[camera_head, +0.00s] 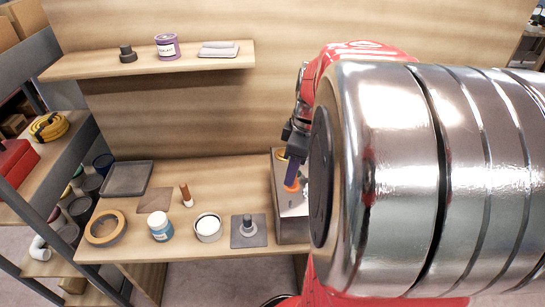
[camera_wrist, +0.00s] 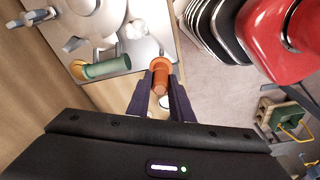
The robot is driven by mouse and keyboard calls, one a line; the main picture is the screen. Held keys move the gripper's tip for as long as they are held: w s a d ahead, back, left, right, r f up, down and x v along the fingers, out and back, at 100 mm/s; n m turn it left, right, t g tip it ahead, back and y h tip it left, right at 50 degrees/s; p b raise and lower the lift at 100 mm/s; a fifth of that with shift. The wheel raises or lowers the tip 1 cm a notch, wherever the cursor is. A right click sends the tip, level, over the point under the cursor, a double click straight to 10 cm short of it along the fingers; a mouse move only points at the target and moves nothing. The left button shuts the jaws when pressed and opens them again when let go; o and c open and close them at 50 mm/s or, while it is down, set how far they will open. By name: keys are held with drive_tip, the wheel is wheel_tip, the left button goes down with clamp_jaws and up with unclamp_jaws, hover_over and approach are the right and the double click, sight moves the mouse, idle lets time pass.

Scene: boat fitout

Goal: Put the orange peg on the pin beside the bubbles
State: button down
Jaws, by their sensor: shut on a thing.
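The orange peg (camera_wrist: 160,68) has a wider collar and sits between the two dark fingertips of my gripper (camera_wrist: 161,84) in the wrist view. My gripper is shut on it. In the head view my gripper (camera_head: 295,168) points down over a metal-topped box (camera_head: 290,232), with the orange peg (camera_head: 291,187) at its tips. Whether the peg touches the box top is unclear. In the wrist view a green peg (camera_wrist: 108,67) with a yellow collar stands on the panel, and a silver pin (camera_wrist: 137,29) is near the orange peg. I cannot make out the bubbles for certain.
My arm hides the box's right side in the head view. Left of the box, the bench (camera_head: 165,243) carries a grey pad with a knob (camera_head: 248,232), a white-topped can (camera_head: 208,227), a blue-labelled jar (camera_head: 160,226) and a tape roll (camera_head: 105,227). A shelf (camera_head: 150,60) hangs above.

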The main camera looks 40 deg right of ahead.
sight(291, 191)
drive_tip(key=shift+f, duration=0.15)
drive_tip(key=shift+f, duration=2.4)
drive_tip(key=shift+f, duration=1.4)
drive_tip(key=c, duration=1.5)
unclamp_jaws()
drive_tip(key=shift+o, duration=0.3)
drive_tip(key=o, duration=0.5)
drive_tip(key=shift+r, duration=0.1)
